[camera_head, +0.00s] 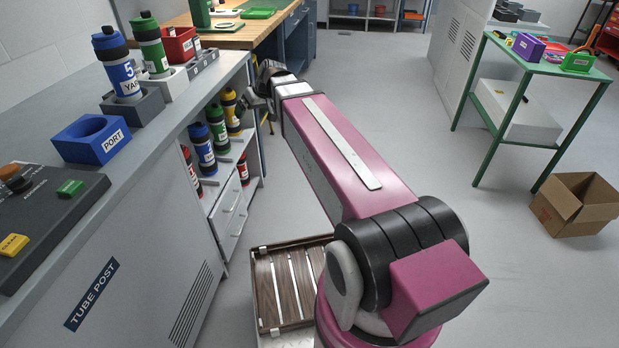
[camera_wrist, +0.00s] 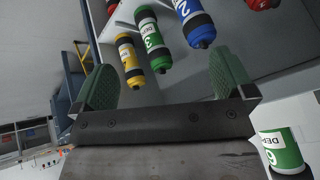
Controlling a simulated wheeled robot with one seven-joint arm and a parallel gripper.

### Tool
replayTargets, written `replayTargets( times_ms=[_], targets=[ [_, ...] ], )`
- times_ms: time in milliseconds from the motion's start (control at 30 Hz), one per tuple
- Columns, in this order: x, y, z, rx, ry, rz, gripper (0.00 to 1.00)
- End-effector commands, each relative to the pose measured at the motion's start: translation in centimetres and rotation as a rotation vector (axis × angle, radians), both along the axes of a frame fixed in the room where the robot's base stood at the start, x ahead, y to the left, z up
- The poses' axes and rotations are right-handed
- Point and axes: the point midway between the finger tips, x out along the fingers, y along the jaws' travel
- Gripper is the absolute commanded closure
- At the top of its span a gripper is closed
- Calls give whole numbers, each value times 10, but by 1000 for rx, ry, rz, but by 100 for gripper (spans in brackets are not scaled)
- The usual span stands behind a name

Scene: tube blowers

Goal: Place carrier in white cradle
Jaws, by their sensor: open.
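A green carrier (camera_head: 150,45) stands upright in the white cradle (camera_head: 166,86) on the counter. A blue carrier (camera_head: 119,68) marked 5 stands in a grey cradle beside it. On the shelf below are a blue carrier (camera_head: 202,148), a green carrier (camera_head: 218,130) and a yellow carrier (camera_head: 231,112). In the wrist view the yellow (camera_wrist: 130,60), green (camera_wrist: 152,45) and blue (camera_wrist: 192,22) carriers lie beyond my open, empty gripper (camera_wrist: 165,82), and touch neither finger. A green carrier (camera_wrist: 279,150) marked 6 shows at the lower right. In the head view my gripper is mostly hidden by my arm.
The counter also bears a blue PORT block (camera_head: 90,139), a red bin (camera_head: 179,46) and a button panel (camera_head: 50,215). A slatted wooden crate (camera_head: 258,300) is on the floor by my base. A green table (camera_head: 545,66) and cardboard box (camera_head: 575,205) are right. The middle floor is clear.

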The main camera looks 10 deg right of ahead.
Motion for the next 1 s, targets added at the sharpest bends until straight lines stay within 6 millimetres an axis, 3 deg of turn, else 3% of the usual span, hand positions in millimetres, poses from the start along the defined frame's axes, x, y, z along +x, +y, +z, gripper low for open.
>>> replayTargets(
  times_ms=[33,200,400,500,700,1000],
  targets=[
    [-14,-16,-24,-28,42,-39,0],
    [-54,-64,-91,-126,174,-176,0],
    [-109,-116,-158,-246,313,-332,0],
    [-134,-137,-182,-299,366,-397,0],
    [-165,-160,-207,-363,424,-474,0],
    [-169,-165,-211,-374,433,-489,0]
  ],
)
